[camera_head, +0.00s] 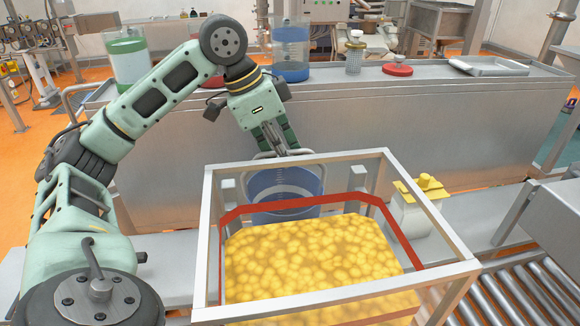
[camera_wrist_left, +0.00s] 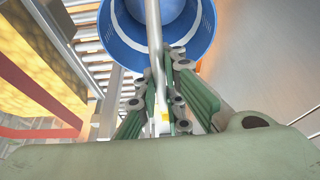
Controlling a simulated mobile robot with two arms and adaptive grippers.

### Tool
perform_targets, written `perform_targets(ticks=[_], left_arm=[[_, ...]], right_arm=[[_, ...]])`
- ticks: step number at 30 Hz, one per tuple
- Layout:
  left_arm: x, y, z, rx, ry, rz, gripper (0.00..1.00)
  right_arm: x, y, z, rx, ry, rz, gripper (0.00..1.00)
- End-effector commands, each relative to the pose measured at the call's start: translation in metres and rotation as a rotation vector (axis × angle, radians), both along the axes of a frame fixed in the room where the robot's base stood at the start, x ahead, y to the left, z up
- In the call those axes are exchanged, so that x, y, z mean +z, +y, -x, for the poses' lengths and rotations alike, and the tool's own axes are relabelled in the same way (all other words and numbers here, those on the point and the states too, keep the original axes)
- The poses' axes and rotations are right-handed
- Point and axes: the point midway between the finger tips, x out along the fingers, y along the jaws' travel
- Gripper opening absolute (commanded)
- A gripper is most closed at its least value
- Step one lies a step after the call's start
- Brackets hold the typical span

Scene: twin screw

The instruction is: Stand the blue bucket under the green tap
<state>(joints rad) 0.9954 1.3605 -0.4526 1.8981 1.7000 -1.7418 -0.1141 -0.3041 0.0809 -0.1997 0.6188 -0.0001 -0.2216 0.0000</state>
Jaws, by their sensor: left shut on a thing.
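The blue bucket (camera_head: 283,188) hangs or stands below my left gripper (camera_head: 276,146), behind the bars of a metal frame in the head view. Its upper part shows through the frame; its base is hidden, so I cannot tell whether it touches a surface. In the left wrist view the bucket (camera_wrist_left: 196,50) is close beyond the fingers, with its open rim towards me. The left gripper (camera_wrist_left: 165,112) is shut on its pale handle (camera_wrist_left: 155,65). I make out no green tap. My right gripper is in neither view.
A yellow valve-like piece (camera_head: 428,184) is to the right, near a roller conveyor (camera_head: 530,295). A steel counter (camera_head: 400,120) behind carries clear vessels, a jar and a red lid.

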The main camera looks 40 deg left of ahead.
Motion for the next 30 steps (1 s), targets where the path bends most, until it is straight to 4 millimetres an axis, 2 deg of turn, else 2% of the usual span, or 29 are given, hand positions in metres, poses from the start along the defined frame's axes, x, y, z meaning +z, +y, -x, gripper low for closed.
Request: perform_targets(ticks=[5, 13, 24, 25, 30], left_arm=[[-0.009, -0.008, -0.008, 0.0, -0.001, -0.002, 0.0], [-0.045, -0.008, -0.007, 0.001, 0.001, -0.003, 0.0], [-0.049, -0.008, -0.008, 0.0, -0.002, -0.001, 0.0], [-0.05, -0.008, -0.008, -0.001, 0.0, -0.002, 0.08], [-0.049, -0.008, -0.008, 0.0, -0.001, -0.002, 0.23]], right_arm=[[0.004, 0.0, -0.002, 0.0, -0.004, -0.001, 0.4], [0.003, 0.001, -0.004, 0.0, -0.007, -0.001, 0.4], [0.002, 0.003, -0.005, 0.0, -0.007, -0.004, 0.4], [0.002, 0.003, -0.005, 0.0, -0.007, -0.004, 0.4], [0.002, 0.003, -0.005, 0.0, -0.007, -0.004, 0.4]])
